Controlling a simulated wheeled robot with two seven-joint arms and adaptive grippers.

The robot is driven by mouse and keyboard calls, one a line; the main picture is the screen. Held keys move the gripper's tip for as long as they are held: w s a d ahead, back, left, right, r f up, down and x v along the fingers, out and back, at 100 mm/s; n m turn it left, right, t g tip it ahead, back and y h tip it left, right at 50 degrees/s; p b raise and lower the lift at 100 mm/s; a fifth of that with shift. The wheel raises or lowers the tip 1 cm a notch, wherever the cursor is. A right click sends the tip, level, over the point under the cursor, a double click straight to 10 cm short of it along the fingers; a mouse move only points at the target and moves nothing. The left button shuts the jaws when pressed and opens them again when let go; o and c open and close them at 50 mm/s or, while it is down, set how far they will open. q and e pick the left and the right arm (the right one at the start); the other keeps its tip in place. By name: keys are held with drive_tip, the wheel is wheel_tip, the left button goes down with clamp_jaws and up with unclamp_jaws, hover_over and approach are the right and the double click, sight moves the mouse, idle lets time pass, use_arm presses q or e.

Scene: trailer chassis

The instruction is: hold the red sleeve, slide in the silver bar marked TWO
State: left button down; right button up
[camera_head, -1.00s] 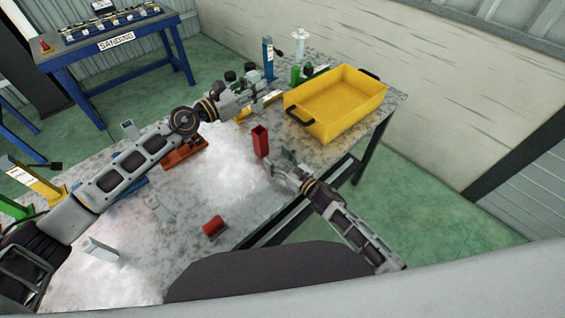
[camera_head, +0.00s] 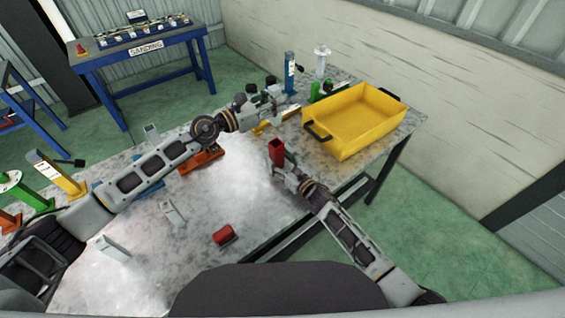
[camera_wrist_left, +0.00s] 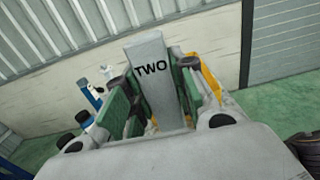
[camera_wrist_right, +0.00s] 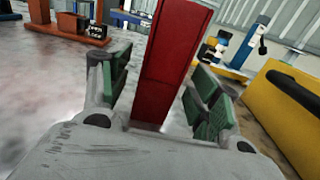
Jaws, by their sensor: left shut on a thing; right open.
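The silver bar marked TWO (camera_wrist_left: 153,75) is between the green pads of my left gripper (camera_wrist_left: 155,95), which is shut on it; the lettering faces the left wrist camera. In the head view my left gripper (camera_head: 272,98) is over the far part of the table, left of the yellow bin. The red sleeve (camera_head: 276,152) stands upright near the table's front edge. It fills the middle of the right wrist view (camera_wrist_right: 172,65), between the spread fingers of my right gripper (camera_wrist_right: 160,98). That gripper is open, with gaps showing beside the sleeve.
A yellow bin (camera_head: 318,141) with dark handles stands right of both grippers. Blue (camera_head: 290,72), green and yellow clamp stands line the back. Another red piece (camera_head: 224,235) lies near the front edge, with grey blocks (camera_head: 172,212) to its left.

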sight(278, 88)
drive_tip(key=c, duration=1.2)
drive_tip(key=shift+c, duration=0.2)
use_arm(q)
drive_tip(key=shift+r, duration=0.2)
drive_tip(key=shift+s+d+r, duration=0.1)
drive_tip(key=shift+d+r, duration=0.25)
drive_tip(key=shift+r, duration=0.4)
drive_tip(key=shift+r+t, duration=0.15)
drive_tip(key=shift+t, duration=0.15)
drive_tip(key=shift+d+r+n+t+y, duration=0.15)
drive_tip(key=shift+r+n+t+y, duration=0.4)
drive_tip(key=shift+r, duration=0.6)
drive_tip(key=shift+r+n+y, duration=0.25)
drive_tip(key=shift+r, duration=0.05)
drive_tip(key=shift+r+t, duration=0.15)
drive_tip(key=shift+t, duration=0.3)
